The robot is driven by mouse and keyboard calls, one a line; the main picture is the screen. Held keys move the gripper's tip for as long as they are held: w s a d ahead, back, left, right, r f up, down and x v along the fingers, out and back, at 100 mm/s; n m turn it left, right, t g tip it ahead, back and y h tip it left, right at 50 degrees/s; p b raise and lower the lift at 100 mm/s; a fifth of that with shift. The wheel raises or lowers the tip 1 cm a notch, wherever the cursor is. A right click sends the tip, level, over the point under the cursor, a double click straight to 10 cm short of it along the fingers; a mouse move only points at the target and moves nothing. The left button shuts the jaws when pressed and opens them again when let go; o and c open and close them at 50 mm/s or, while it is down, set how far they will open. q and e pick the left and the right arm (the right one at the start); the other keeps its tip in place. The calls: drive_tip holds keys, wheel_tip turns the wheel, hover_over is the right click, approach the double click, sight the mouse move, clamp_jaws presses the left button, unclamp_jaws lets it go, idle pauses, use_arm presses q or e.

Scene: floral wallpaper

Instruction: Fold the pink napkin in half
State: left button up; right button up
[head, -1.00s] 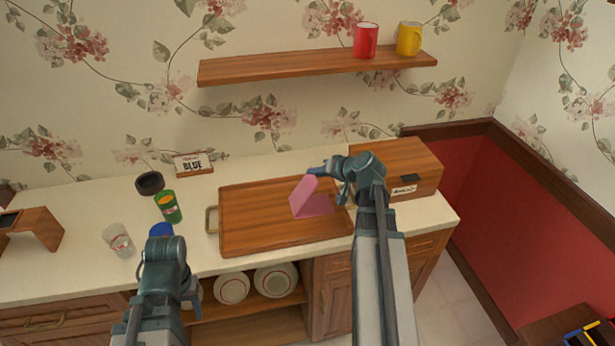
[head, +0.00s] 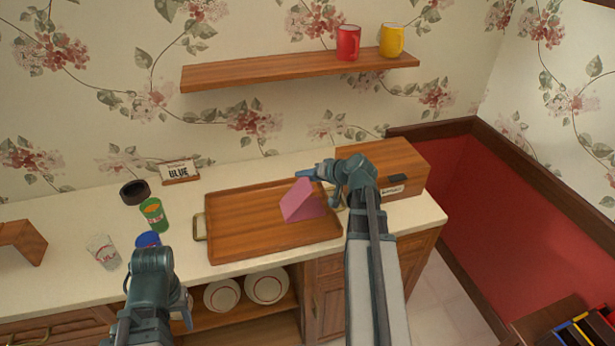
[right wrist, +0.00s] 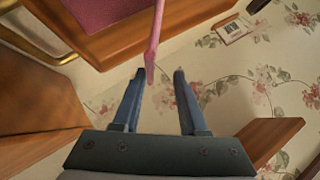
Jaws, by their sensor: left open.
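The pink napkin (head: 298,202) is on the right part of the wooden tray (head: 235,225). One half lies on the tray. The other half stands up as a tilted flap, leaning left. My right gripper (head: 312,173) is at the flap's upper edge. In the right wrist view the napkin's edge (right wrist: 155,45) shows as a thin pink strip between the fingers of my right gripper (right wrist: 160,72), nearer the left finger. A clear gap shows on its other side, so the fingers are open. My left gripper (head: 185,308) is low in front of the counter, away from the napkin, with its fingers mostly hidden.
A wooden box (head: 395,165) stands close behind my right arm. A green cup (head: 153,214), a clear glass (head: 104,252) and a blue object (head: 148,239) stand left of the tray. A shelf (head: 290,71) with red (head: 348,43) and yellow (head: 392,40) mugs hangs above.

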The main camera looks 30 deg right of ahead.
drive_tip(key=p+v, duration=0.8)
drive_tip(key=v, duration=0.5)
drive_tip(key=shift+s+r, duration=0.25)
drive_tip(key=shift+s, duration=0.05)
drive_tip(key=shift+d, duration=0.1)
drive_tip(key=a+f+n+g+y, duration=0.1)
drive_tip(key=a+f+n+g, duration=0.2)
drive_tip(key=a, duration=0.7)
drive_tip(key=a+f+n+g+y, duration=0.1)
drive_tip(key=a+f+n+g, duration=0.2)
drive_tip(key=a, duration=0.8)
drive_tip(key=s+a+f+n+g+h, duration=0.2)
drive_tip(key=s+a+h, duration=0.1)
drive_tip(key=a, duration=0.5)
drive_tip(key=s+a+f+n+g+h+b, duration=0.1)
drive_tip(key=s+a+f+n+g+h, duration=0.1)
drive_tip(key=s+a, duration=0.3)
drive_tip(key=a+h, duration=0.1)
drive_tip(key=a, duration=0.3)
drive_tip(key=shift+f+g, duration=0.2)
drive_tip(key=shift+g, duration=0.2)
